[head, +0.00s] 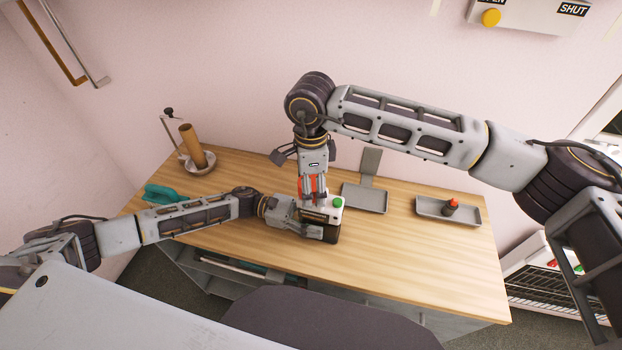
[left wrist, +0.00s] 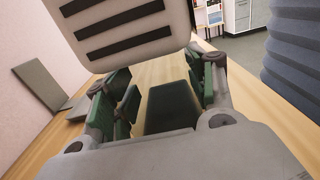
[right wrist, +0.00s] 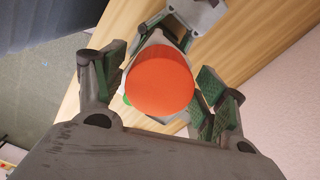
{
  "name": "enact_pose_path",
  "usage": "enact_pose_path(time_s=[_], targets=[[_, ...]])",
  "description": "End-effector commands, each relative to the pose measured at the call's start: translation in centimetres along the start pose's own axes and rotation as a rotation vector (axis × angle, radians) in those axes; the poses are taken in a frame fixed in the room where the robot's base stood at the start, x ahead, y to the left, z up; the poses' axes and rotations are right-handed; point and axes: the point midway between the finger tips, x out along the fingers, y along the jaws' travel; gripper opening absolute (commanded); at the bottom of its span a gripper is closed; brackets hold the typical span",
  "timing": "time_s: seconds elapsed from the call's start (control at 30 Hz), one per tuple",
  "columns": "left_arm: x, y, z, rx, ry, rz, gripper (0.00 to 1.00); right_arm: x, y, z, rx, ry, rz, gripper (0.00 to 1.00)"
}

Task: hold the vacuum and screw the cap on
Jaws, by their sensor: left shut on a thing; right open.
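The vacuum (head: 337,203), a small white and black body with a green button, stands on the wooden table. My left gripper (head: 318,232) is shut on it from the left, low down. In the left wrist view a dark block (left wrist: 172,105) sits between the green-padded fingers, and a white slotted panel (left wrist: 118,35) fills the top. My right gripper (head: 313,200) points down over the vacuum. In the right wrist view its open fingers stand on both sides of an orange-red round cap (right wrist: 160,80). The cap hides what is under it, so I cannot tell how it is seated.
A grey tray (head: 428,213) at the right holds a small dark bottle (head: 450,207) with a red top. An empty grey tray (head: 366,199) lies behind the vacuum. A paper-roll stand (head: 192,150) and a teal object (head: 163,194) are at the left. The table's front right is clear.

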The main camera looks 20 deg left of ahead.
Motion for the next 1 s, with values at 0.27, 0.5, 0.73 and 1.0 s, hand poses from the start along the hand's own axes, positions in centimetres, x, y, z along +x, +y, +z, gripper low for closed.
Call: enact_pose_path(time_s=[0.27, 0.5, 0.73, 1.0], targets=[[0.06, -0.03, 0.02, -0.001, -0.001, -0.001, 0.00, 0.07, 0.00, -0.01, 0.000, 0.000, 0.000, 0.71], [0.06, -0.03, 0.02, -0.001, -0.001, -0.001, 0.00, 0.06, 0.01, 0.00, 0.000, 0.000, 0.000, 0.41], [0.07, -0.04, 0.02, -0.001, -0.001, -0.001, 0.00, 0.06, 0.00, 0.00, 0.000, 0.000, 0.000, 0.24], [0.07, -0.05, 0.03, 0.000, -0.002, -0.001, 0.00, 0.06, 0.00, 0.00, 0.000, 0.000, 0.000, 0.78]])
